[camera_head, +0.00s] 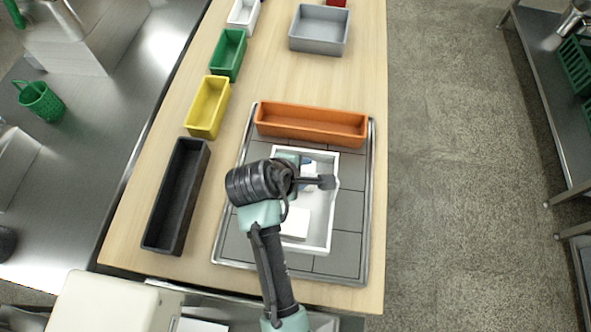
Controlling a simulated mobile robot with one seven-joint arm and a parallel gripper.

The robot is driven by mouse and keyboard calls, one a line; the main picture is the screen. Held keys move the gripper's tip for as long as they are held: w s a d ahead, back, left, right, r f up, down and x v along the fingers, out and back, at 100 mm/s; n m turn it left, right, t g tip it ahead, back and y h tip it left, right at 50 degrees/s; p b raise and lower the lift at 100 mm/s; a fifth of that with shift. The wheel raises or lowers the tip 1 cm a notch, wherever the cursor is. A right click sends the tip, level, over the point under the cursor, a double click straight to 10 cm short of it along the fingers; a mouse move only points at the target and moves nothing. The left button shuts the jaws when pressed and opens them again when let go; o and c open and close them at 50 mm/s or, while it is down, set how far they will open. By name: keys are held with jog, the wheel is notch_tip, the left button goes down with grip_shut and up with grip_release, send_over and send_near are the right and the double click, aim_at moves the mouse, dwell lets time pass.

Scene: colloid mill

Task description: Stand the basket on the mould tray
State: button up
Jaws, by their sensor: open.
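A small green perforated basket (41,101) with a handle stands on the steel counter at the left, well away from my gripper. The mould tray seems to be the large, metal-rimmed tray with grey square plates (345,240) on the wooden table. A white open box (322,236) and a long orange bin (312,124) sit on it. My gripper (328,182) is open over the white box, and my wrist hides part of the box and tray. Something small and blue-white shows under the gripper, partly hidden.
A black bin (176,197), a yellow bin (207,107) and a green bin (229,55) line the table's left edge. A grey bin (319,28) stands at the back. Green crates (577,66) sit on the right shelf. Bare tray plates show around the white box.

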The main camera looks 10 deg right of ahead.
jog(key=v, duration=1.1)
jog(key=w+a+r+m+t+y, duration=0.15)
jog(key=w+r+t, duration=0.25)
jog(key=r, duration=0.4)
jog(key=w+a+r+m+t, duration=0.1)
jog(key=w+r+m+t, duration=0.25)
jog(key=r, duration=0.55)
jog(key=w+a+r+m+t+y, duration=0.1)
jog(key=w+r+t, duration=0.2)
jog(key=w+r, duration=0.35)
jog(key=s+r+m+t+y, duration=0.1)
jog(key=s+r+m+t, duration=0.2)
jog(key=r, duration=1.2)
jog(key=s+a+r+m+t+y, duration=0.1)
jog(key=s+r+m+t, duration=0.2)
jog(key=s+r+t, duration=0.6)
notch_tip(320, 180, up, 8)
jog(key=shift+s+a+f+m+y, duration=0.15)
jog(key=shift+s+m+y, duration=0.2)
jog(key=shift+s, duration=0.5)
